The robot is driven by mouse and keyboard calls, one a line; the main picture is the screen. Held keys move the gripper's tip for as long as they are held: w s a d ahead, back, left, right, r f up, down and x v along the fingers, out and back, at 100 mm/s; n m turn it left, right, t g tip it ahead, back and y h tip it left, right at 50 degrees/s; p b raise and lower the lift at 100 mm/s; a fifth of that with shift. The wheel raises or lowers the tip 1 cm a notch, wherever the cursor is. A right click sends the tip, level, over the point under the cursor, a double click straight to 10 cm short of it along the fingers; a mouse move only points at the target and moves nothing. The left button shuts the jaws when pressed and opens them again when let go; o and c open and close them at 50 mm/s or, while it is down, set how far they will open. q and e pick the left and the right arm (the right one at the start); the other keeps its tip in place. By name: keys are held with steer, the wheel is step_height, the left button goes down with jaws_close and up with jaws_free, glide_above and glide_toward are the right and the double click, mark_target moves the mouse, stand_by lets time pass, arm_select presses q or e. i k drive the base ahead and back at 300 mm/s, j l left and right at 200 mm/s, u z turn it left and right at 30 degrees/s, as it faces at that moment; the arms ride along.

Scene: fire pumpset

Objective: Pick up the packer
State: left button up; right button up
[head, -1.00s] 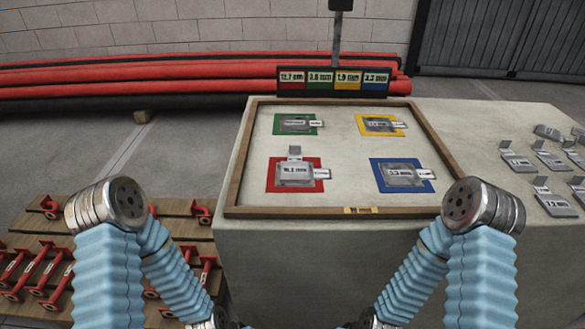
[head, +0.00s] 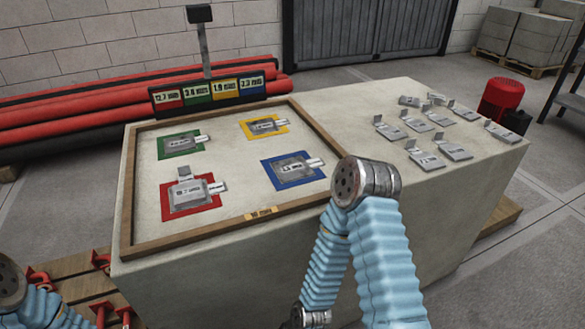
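Several loose grey metal packers (head: 425,153) lie on the right part of the concrete block's top. They are flat plates, some with a raised tab; their labels are too small to read. More grey plates lie in the wooden-framed tray (head: 193,243), one on each coloured square: green (head: 164,153), yellow (head: 250,134), red (head: 167,205) and blue (head: 267,179). The frames do not show which packer is meant. My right arm comes down in front of the tray's near right corner. Only part of my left arm shows at bottom left. Neither gripper's fingers show.
The concrete block (head: 400,235) has a clear strip between tray and loose packers. A sign (head: 210,92) on a post stands behind the tray. Red pipes (head: 60,120) lie behind. A red motor (head: 501,98) stands beyond the right end. A pallet (head: 85,285) with red parts is at lower left.

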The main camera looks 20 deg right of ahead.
mark_target(455, 152)
steer(key=k+z, duration=0.15)
steer(key=z, duration=0.25)
steer(key=k+l+z, duration=0.15)
steer(key=z, duration=0.2)
steer(key=k+l+z, duration=0.1)
steer(key=z, duration=0.3)
steer(key=k+l+z, duration=0.2)
steer(key=z, duration=0.15)
steer(key=l+u, duration=0.15)
steer(key=u, duration=0.25)
steer(key=i+l+u, duration=0.1)
steer(key=u, duration=0.35)
steer(key=l+u, duration=0.2)
steer(key=u, duration=0.2)
